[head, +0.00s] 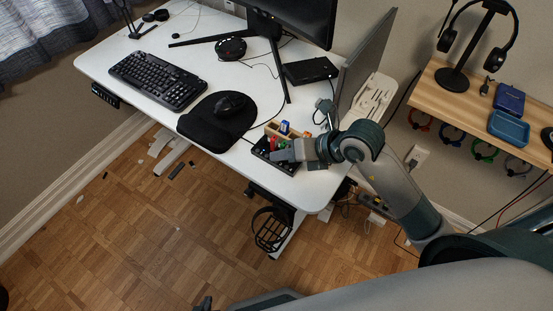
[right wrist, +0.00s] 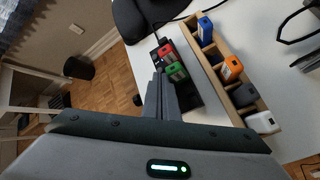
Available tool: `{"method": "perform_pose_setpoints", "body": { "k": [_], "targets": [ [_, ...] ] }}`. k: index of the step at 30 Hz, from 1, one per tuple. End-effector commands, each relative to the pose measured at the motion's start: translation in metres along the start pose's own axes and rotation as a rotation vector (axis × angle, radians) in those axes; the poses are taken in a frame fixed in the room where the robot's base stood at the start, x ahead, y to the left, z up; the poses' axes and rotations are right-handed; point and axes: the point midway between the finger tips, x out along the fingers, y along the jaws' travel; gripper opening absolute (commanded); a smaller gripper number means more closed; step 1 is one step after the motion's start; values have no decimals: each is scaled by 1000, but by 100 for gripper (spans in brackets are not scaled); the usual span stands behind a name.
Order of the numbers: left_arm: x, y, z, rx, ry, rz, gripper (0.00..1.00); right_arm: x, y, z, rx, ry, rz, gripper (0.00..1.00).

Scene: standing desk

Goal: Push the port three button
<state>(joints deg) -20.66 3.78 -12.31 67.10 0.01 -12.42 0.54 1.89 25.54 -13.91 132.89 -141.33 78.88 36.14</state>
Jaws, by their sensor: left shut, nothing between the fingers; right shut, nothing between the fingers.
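A black hub (head: 288,168) lies near the front right edge of the white desk, with red and green plugs on it. In the right wrist view the red plug (right wrist: 166,51) and the green plugs (right wrist: 176,71) stand in a row along the hub. My right gripper (head: 275,156) is shut and empty, its fingertips over or against the hub; I cannot tell if they touch it. In the right wrist view its closed fingers (right wrist: 158,76) hide part of the hub. I cannot make out the port three button. My left gripper (head: 205,302) is shut and empty at the bottom edge, away from the desk.
A wooden holder (right wrist: 226,77) beside the hub carries blue, orange, grey and white sticks. A black mouse pad (head: 200,124) with a mouse lies left of the hub, and a keyboard (head: 157,80) further left. A shelf (head: 460,97) is at right.

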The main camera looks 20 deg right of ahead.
Motion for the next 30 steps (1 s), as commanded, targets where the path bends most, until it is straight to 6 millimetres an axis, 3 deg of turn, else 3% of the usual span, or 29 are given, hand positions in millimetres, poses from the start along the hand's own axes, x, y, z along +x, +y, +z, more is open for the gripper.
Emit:
{"method": "perform_pose_setpoints", "body": {
  "k": [30],
  "targets": [
    [-10,-1,-6,1,-2,-1,0,-8,6,6,0,0,0,0]
  ]
}}
